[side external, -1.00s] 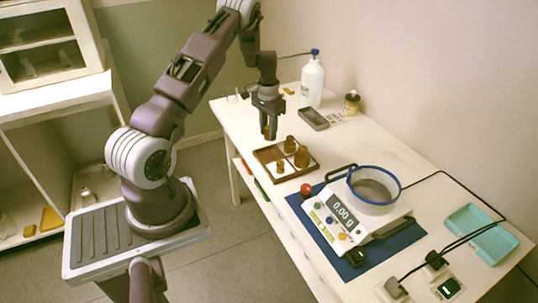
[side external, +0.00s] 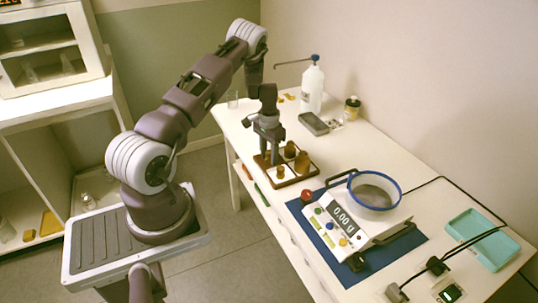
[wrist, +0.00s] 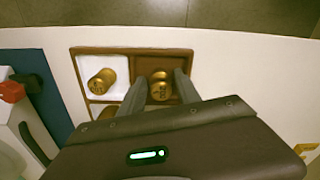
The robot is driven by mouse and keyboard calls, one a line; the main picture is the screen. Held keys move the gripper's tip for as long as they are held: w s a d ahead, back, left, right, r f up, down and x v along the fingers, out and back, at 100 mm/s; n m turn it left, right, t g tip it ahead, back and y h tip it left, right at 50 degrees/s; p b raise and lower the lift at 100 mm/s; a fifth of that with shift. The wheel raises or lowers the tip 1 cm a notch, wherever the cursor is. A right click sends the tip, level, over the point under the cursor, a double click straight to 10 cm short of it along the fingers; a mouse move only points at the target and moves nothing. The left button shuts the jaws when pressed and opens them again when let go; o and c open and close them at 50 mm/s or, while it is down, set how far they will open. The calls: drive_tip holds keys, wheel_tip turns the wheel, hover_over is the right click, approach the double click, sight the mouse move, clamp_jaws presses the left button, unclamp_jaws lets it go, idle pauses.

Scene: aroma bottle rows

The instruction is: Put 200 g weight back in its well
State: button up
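My gripper (side external: 268,160) points down at the far left part of the wooden weight tray (side external: 308,178). In the wrist view its two fingers flank a brass weight (wrist: 161,87), apparently the 200 g weight, and look shut on it. This weight is upright in or just over a brown-floored well; I cannot tell whether it touches the floor. The side view shows three other weights in the tray: one at the back (side external: 290,150), a larger one (side external: 302,162) and a small one (side external: 280,172).
A scale (side external: 345,222) reading 0.00 g, with a blue-rimmed pan (side external: 374,190), stands on a blue mat (side external: 340,267) in front of the tray. A red knob (side external: 307,196) is near the tray. A white pump bottle (side external: 312,90) and a grey box (side external: 314,124) stand behind.

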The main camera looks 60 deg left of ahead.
wheel_tip(320, 180, up, 13)
drive_tip(key=s+d+r+m+t, duration=0.1)
drive_tip(key=s+d+r+t, duration=0.2)
drive_tip(key=d+r, duration=1.7)
drive_tip(key=s+d+r+m+t, duration=0.1)
drive_tip(key=s+d, duration=0.6)
drive_tip(key=s, duration=0.2)
drive_tip(key=s+d+r+m+t, duration=0.1)
drive_tip(key=s+d+r, duration=0.1)
drive_tip(key=s+d, duration=0.4)
drive_tip(key=s, duration=0.4)
drive_tip(key=shift+s+d+r+t, duration=0.25)
drive_tip(key=shift+d+r+t, duration=0.05)
drive_tip(key=shift+d, duration=0.1)
